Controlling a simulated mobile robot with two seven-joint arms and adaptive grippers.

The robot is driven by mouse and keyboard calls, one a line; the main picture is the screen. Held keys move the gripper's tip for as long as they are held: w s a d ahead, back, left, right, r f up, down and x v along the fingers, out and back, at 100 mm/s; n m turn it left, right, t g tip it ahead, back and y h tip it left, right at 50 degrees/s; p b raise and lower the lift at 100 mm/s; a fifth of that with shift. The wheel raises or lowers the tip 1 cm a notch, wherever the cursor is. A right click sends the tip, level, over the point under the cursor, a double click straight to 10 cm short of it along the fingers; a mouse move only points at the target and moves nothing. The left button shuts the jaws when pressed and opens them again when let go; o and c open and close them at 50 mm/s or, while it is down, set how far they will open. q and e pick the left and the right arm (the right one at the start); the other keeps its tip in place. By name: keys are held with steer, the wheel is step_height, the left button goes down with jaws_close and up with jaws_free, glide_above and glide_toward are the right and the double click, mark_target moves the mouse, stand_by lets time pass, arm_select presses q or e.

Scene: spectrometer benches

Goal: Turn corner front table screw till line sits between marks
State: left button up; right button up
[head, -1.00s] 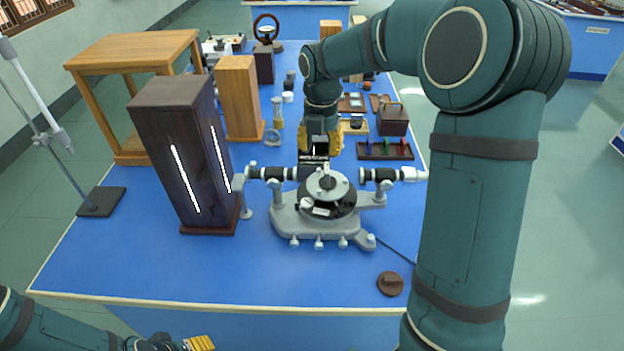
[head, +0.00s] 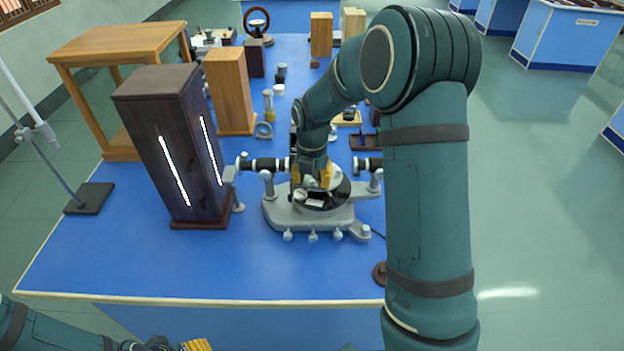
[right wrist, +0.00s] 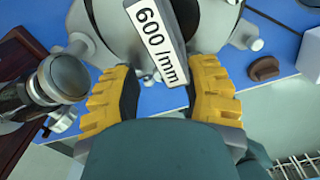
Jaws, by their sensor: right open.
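The grey spectrometer (head: 330,217) stands on the blue bench, with several pale screw feet along its front. My right gripper (head: 314,184) is over its round black table (head: 322,204), hiding much of the table top. In the right wrist view my right gripper (right wrist: 162,84) is open, its yellow fingers spread. A white plate (right wrist: 154,40) marked "600 /mm" shows between and beyond them. A silver knob (head: 300,195) sits at the table's front left. I cannot make out the corner screw, the line or its marks. My left gripper (head: 196,345) is partly cut off at the bottom edge.
A tall dark wooden box with two bright slits (head: 172,150) stands left of the spectrometer. A black tube (head: 268,164) points from the spectrometer towards it. A brown knob-like piece (right wrist: 263,69) lies near the front edge. The front left bench top is clear.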

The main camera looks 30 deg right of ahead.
jaws_close()
steer(key=shift+m, duration=0.4)
steer(key=m+p, duration=0.1)
steer(key=m, duration=0.3)
steer(key=m+p, duration=0.1)
steer(key=m, duration=0.5)
stand_by(0.4)
steer(key=shift+m, duration=0.3)
jaws_free()
